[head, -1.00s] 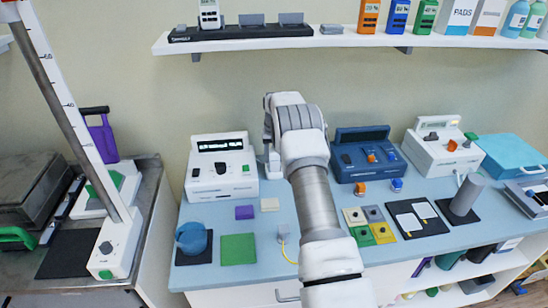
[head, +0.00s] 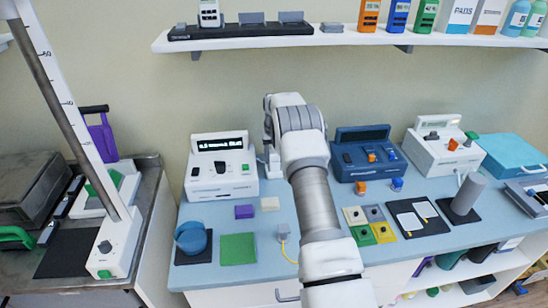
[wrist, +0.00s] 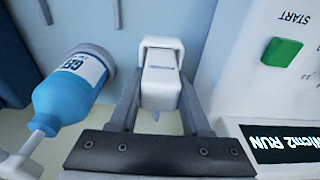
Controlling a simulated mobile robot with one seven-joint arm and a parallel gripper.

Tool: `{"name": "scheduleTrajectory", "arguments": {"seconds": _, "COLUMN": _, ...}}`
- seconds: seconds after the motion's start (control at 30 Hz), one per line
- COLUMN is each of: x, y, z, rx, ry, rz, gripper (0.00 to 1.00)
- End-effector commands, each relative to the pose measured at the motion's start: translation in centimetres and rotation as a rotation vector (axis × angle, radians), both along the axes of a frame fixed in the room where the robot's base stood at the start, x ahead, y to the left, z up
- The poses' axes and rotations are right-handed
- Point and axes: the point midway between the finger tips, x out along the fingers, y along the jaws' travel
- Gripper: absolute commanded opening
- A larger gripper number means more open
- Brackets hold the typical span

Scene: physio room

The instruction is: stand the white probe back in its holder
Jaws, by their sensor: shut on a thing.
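In the wrist view my gripper (wrist: 160,85) is shut on the white probe (wrist: 161,72), with one finger on each side of it. The probe's pale body carries small dark lettering. The near end narrows to a bluish tip between the fingers. In the head view my own arm hides the fingers and the probe. I cannot make out the probe's holder for certain in either view.
The white unit with a dark display (head: 222,165) stands left of my arm; its green START button (wrist: 282,52) is close on the right in the wrist view. A blue gel bottle (wrist: 68,95) is close on the left. Small blocks and pads lie nearer the counter's front.

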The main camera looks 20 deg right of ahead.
Motion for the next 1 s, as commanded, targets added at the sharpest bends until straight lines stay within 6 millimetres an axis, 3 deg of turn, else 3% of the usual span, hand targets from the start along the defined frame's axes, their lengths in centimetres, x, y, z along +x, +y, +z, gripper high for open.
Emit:
{"name": "scheduleTrajectory", "arguments": {"seconds": 0.4, "x": 0.03, "y": -0.01, "z": -0.06, "rx": 0.0, "ry": -0.001, "rz": 0.0, "gripper": 0.0}}
{"name": "scheduleTrajectory", "arguments": {"seconds": 0.43, "x": 0.03, "y": -0.01, "z": -0.06, "rx": 0.0, "ry": -0.001, "rz": 0.0, "gripper": 0.49}}
{"name": "scheduleTrajectory", "arguments": {"seconds": 0.6, "x": 0.02, "y": -0.01, "z": -0.07, "rx": 0.0, "ry": -0.001, "rz": 0.0, "gripper": 0.8}}
{"name": "scheduleTrajectory", "arguments": {"seconds": 0.83, "x": 0.0, "y": 0.0, "z": -0.09, "rx": 0.0, "ry": 0.0, "rz": 0.0, "gripper": 0.82}}
{"name": "scheduleTrajectory", "arguments": {"seconds": 0.93, "x": -0.02, "y": 0.01, "z": -0.15, "rx": 0.0, "ry": 0.001, "rz": 0.0, "gripper": 1.0}}
{"name": "scheduleTrajectory", "arguments": {"seconds": 1.0, "x": -0.02, "y": 0.01, "z": -0.14, "rx": 0.0, "ry": 0.001, "rz": 0.0, "gripper": 1.0}}
